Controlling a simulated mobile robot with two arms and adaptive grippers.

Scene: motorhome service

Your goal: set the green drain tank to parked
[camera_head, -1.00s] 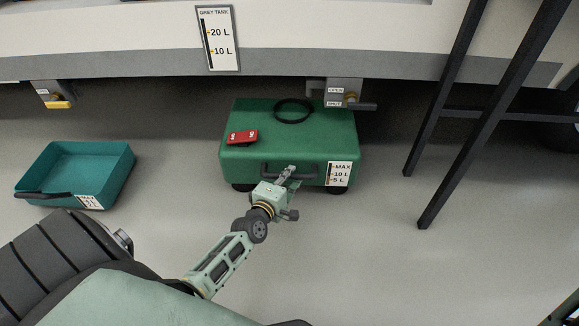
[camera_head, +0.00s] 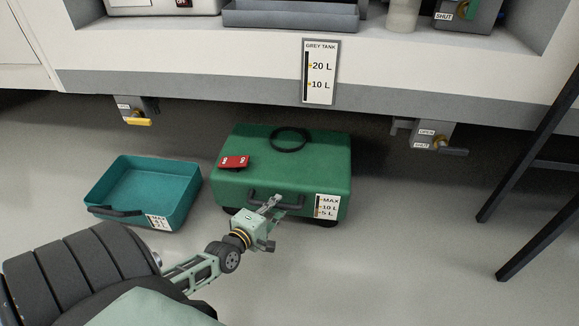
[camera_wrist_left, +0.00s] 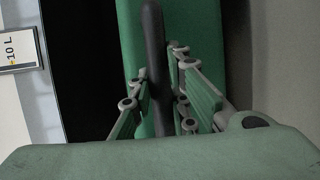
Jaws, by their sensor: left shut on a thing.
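The green drain tank (camera_head: 320,165) stands on the floor in front of the motorhome's lower edge. It has a black ring on top, a red block (camera_head: 234,161) with two white marks at its left top edge, and a MAX/10 L/5 L label at its front right. My left gripper (camera_head: 272,204) is shut on the tank's dark front handle (camera_head: 260,198). In the left wrist view the handle (camera_wrist_left: 153,50) runs between the two fingers, with the green tank behind it. My right gripper is not in view.
A teal open tray (camera_head: 185,198) sits on the floor left of the tank. A yellow-handled valve (camera_head: 138,121) hangs above it. Another valve (camera_head: 437,143) with labels hangs right of the tank. Dark slanted legs (camera_head: 540,140) stand at right. Floor between is clear.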

